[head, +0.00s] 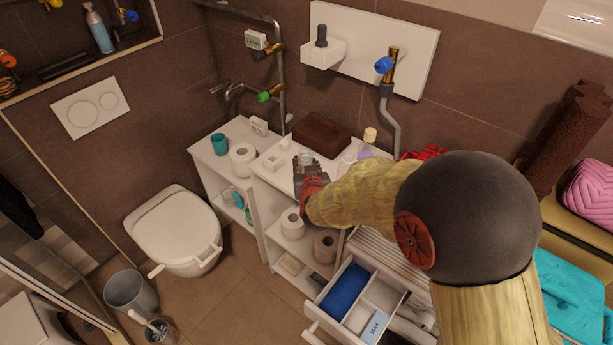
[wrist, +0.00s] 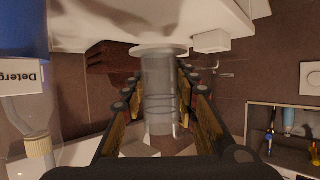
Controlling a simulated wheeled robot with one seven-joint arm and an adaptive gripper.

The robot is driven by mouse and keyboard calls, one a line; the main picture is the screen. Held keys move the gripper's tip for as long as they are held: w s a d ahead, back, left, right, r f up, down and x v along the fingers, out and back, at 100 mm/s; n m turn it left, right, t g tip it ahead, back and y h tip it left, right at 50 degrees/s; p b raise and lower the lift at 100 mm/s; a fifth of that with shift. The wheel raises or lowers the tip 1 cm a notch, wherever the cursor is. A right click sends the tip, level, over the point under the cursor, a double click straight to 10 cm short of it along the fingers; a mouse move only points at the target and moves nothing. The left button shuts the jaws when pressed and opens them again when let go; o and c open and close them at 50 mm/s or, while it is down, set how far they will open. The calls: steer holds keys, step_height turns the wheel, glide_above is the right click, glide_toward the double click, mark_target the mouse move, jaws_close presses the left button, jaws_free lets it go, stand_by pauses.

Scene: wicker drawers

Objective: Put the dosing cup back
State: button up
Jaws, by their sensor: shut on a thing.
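The dosing cup is a small clear cup (wrist: 158,95), held between the fingers of my gripper (wrist: 158,110) in the wrist view. In the head view the cup (head: 305,158) shows at the tip of my gripper (head: 304,172), over the white shelf top (head: 268,178). My gripper is shut on the cup. I cannot tell whether the cup touches the shelf top. A bottle with a blue part and a label reading "Deterg" (wrist: 22,85) is close at the left of the wrist view, partly cut off.
Toilet rolls sit below. An open drawer (head: 357,300) with blue cloth and a "MAX" box juts out in front. The toilet (head: 175,230) is at left.

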steer(key=shift+w+d+f, duration=0.1)
steer(key=shift+w+f, duration=0.25)
steer(key=shift+f, duration=0.2)
steer(key=shift+f+b, duration=0.75)
steer(key=shift+f, duration=0.7)
steer(key=shift+f, duration=0.2)
steer(key=o, duration=1.2)
steer(key=shift+r, duration=0.3)
steer(key=p+v, duration=0.3)
steer(key=v, duration=0.8)
steer(key=shift+s+p, duration=0.3)
steer(key=shift+s, duration=0.1)
